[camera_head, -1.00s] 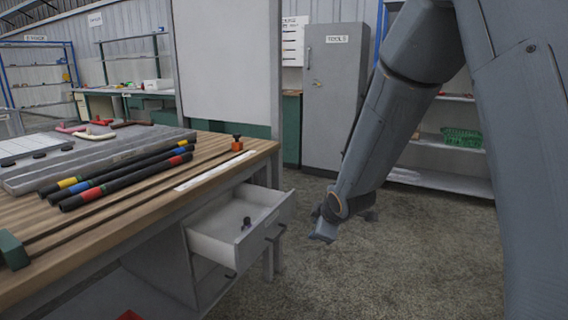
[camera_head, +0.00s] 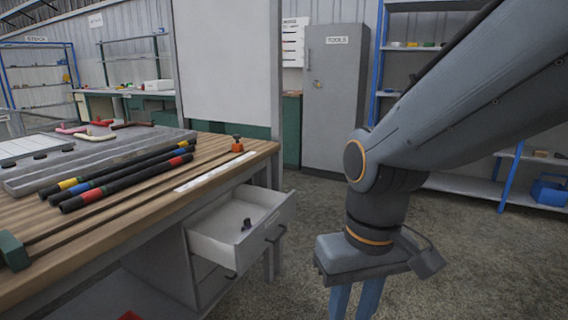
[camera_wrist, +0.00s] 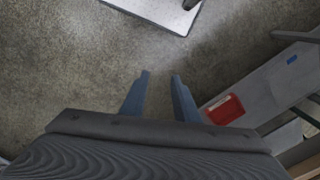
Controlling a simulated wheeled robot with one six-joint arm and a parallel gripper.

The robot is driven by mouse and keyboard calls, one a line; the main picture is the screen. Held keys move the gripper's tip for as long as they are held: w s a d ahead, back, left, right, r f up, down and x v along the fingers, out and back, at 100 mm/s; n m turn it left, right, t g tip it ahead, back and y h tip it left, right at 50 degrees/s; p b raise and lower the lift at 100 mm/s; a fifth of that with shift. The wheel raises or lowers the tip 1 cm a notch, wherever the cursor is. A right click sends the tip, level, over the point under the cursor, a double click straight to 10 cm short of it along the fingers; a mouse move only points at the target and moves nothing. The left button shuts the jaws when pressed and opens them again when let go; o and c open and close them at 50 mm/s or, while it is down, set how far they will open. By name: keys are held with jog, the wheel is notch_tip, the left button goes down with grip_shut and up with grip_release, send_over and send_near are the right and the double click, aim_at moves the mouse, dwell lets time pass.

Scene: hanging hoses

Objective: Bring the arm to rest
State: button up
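My gripper (camera_head: 354,303) hangs pointing down over the floor, to the right of the workbench and its open drawer. Its fingertips are cut off by the bottom edge of the head view. In the wrist view my gripper (camera_wrist: 160,78) has its two blue fingers apart, with only bare concrete floor between them. It is open and empty. My upper arm slopes down from the upper right, bent at the joint above the gripper.
The workbench (camera_head: 215,165) stands left, with dark hoses (camera_head: 120,180) banded in colours on top. Its open drawer (camera_head: 225,238) juts right and holds a small dark object. A grey tool cabinet (camera_head: 335,100) stands behind. A red bin (camera_wrist: 222,109) is at right in the wrist view.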

jog(key=d+r+m+p, duration=0.2)
jog(key=d+r+p, duration=0.7)
jog(key=p, duration=0.8)
jog(key=shift+w+d+r+m+h+p, duration=0.15)
jog(key=shift+r+m+h+p, duration=0.15)
jog(key=shift+r+m, duration=0.15)
